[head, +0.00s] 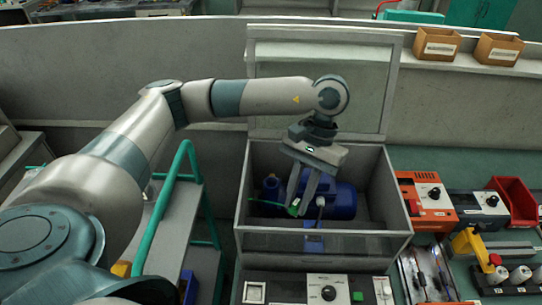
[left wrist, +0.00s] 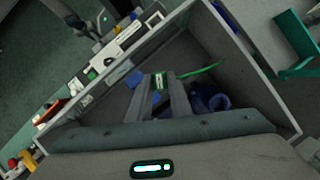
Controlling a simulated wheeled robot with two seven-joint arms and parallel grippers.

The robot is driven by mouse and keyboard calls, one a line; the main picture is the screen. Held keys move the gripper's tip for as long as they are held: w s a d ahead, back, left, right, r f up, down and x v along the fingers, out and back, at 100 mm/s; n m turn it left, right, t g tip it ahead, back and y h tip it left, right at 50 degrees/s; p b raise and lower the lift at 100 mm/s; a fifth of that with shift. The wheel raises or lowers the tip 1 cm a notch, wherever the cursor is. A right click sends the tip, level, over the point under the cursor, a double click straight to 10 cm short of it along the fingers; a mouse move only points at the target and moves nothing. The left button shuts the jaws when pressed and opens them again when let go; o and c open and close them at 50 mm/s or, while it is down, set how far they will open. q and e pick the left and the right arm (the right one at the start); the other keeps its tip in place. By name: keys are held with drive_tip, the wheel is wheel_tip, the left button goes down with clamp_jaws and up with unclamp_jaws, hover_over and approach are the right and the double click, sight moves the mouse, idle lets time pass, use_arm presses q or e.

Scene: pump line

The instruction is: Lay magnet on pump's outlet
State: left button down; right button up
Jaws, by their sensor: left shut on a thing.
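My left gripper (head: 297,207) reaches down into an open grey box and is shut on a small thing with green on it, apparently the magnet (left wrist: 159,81). In the left wrist view my left gripper (left wrist: 160,84) has it between the fingertips; a thin green strip sticks out beside it. The blue pump (head: 342,202) lies in the box, right of and partly behind the fingers. A blue rounded part (head: 271,187), perhaps its outlet end, shows to their left. Whether the magnet touches the pump cannot be told. My right gripper is out of view.
The grey box (head: 325,244) has high walls around the gripper, and its clear lid (head: 322,85) stands open behind. An orange device (head: 427,201) and a red bin (head: 514,197) stand to the right. A green rail (head: 165,210) stands left of the box.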

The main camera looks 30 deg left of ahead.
use_arm(q)
drive_tip(key=shift+w+f+b, duration=0.15)
drive_tip(key=shift+f+b, duration=0.25)
drive_tip(key=shift+f, duration=0.3)
drive_tip(key=n, duration=0.1)
drive_tip(key=n+h+p, duration=0.1)
drive_tip(key=n, duration=0.1)
drive_tip(key=shift+w+a+r, duration=0.15)
drive_tip(key=w+a+r+n+t+h+p, duration=0.1)
drive_tip(key=a+n, duration=0.4)
drive_tip(key=n, duration=0.5)
drive_tip(key=w+a+r+n+t+h+p, duration=0.1)
drive_tip(key=w+a+r+n+t+p, duration=0.2)
drive_tip(key=n, duration=0.8)
drive_tip(key=a+r+t, duration=0.1)
drive_tip(key=a+t, duration=0.1)
drive_tip(key=a, duration=0.1)
drive_tip(key=shift+w+r+t+h+p, duration=0.15)
drive_tip(key=shift+r+t+h+p, duration=0.15)
drive_tip(key=shift+t+h+p, duration=0.1)
drive_tip(key=shift+f, duration=0.15)
